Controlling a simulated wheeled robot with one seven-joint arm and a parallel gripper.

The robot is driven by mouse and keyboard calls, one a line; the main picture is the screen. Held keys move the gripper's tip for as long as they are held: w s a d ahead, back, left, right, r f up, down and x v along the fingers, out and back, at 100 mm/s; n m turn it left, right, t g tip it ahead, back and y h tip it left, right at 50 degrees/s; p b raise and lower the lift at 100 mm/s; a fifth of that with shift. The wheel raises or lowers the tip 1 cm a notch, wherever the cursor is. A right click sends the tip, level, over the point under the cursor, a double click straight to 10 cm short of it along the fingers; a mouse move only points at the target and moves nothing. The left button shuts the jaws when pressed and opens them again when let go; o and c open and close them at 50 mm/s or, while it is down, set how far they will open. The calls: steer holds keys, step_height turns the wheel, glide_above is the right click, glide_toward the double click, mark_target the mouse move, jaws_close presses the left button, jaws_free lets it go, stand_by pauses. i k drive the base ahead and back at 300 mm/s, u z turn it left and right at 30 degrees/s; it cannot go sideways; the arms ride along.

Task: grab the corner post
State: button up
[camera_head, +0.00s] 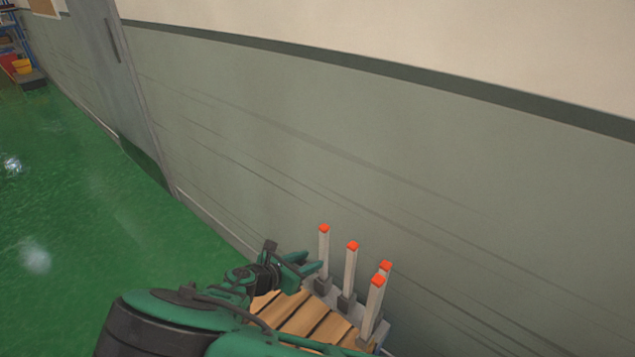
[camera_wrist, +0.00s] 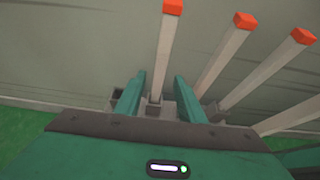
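Several pale upright posts with orange-red tops stand in grey bases at the wooden slatted pallet. The leftmost corner post (camera_head: 324,252) is at the pallet's far left. It shows in the wrist view (camera_wrist: 164,55), with its lower part in line with the gap between my fingers. My green gripper (camera_head: 312,265) is open, its fingertips close to this post in the head view. In the wrist view my gripper (camera_wrist: 160,80) has a finger on each side of the post's line, with visible gaps. I cannot tell whether the fingertips reach past it.
The wooden slatted pallet (camera_head: 305,318) lies below my arm. Other posts stand to the right (camera_head: 350,270) (camera_wrist: 225,55). A grey-green wall (camera_head: 450,200) runs close behind the posts. Green floor (camera_head: 70,220) is open to the left. A shelf with bins is far left.

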mark_target(377, 282)
steer(key=k, duration=1)
